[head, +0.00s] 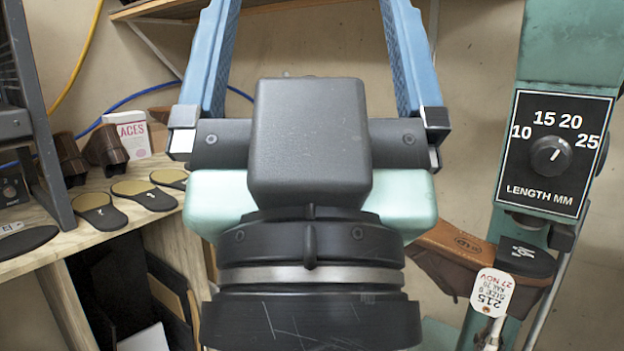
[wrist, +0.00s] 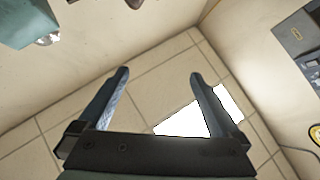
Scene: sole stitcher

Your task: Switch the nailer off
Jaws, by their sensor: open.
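A green machine (head: 573,60), which looks like the nailer, stands at the right of the head view. Its black panel (head: 520,188) reads LENGTH MM and bears a round dial (head: 551,156), its mark pointing up and right, roughly at 20. I cannot make out an on/off switch on it. My gripper shows large in the middle of the head view, left of the machine, its blue fingers running past the top edge. In the wrist view my gripper (wrist: 157,75) is open, with nothing between the fingers.
A brown shoe (head: 450,256) with a paper tag (head: 492,293) is at the machine's lower part. A wooden bench (head: 70,230) with soles and a red-and-white box (head: 128,137) is at left. In the wrist view a grey box (wrist: 300,33) is at upper right, above tiled floor.

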